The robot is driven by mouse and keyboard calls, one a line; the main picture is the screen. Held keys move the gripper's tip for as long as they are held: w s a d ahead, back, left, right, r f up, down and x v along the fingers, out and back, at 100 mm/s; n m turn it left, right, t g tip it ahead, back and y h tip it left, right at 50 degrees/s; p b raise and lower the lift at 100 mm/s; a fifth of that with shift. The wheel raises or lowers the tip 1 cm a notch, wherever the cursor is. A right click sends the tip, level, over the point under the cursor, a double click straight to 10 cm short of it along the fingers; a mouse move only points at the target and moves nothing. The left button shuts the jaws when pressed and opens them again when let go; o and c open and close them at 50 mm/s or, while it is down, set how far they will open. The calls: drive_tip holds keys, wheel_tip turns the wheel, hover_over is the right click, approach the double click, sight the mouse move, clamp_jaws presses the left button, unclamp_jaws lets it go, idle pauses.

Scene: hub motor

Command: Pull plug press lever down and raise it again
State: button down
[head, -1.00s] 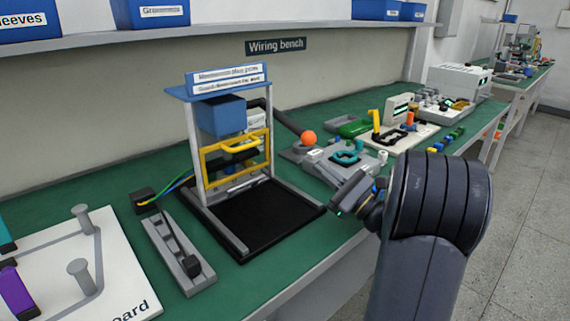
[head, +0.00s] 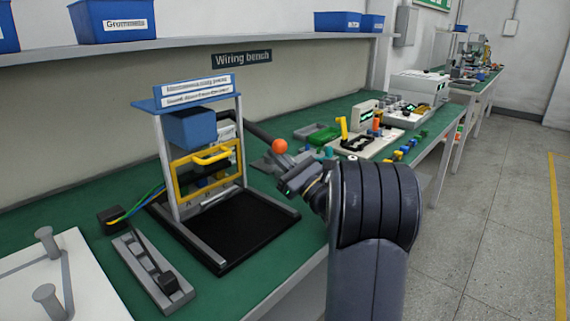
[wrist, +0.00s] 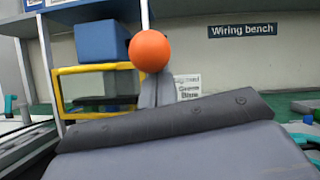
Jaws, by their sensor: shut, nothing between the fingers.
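The plug press (head: 165,150) stands on the green bench, with a blue top, a blue block and a yellow guard frame (head: 178,178). Its dark lever (head: 262,134) slants down to the right and ends in an orange ball knob (head: 279,146). My gripper (head: 288,186) is shut and empty, just below and slightly right of the knob in the head view. In the wrist view the knob (wrist: 150,51) shows above the dark grey body across the bottom, with the yellow guard (wrist: 95,72) behind it to the left. I see no clear contact with the knob.
A grey slotted strip with a black slider (head: 150,270) and a white board with pegs (head: 85,290) lie left of the press. Fixtures and a green tray (head: 322,135) stand to the right. A shelf with blue bins (head: 112,20) runs above.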

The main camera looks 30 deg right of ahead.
drive_tip(key=shift+r, duration=0.1)
idle(0.3)
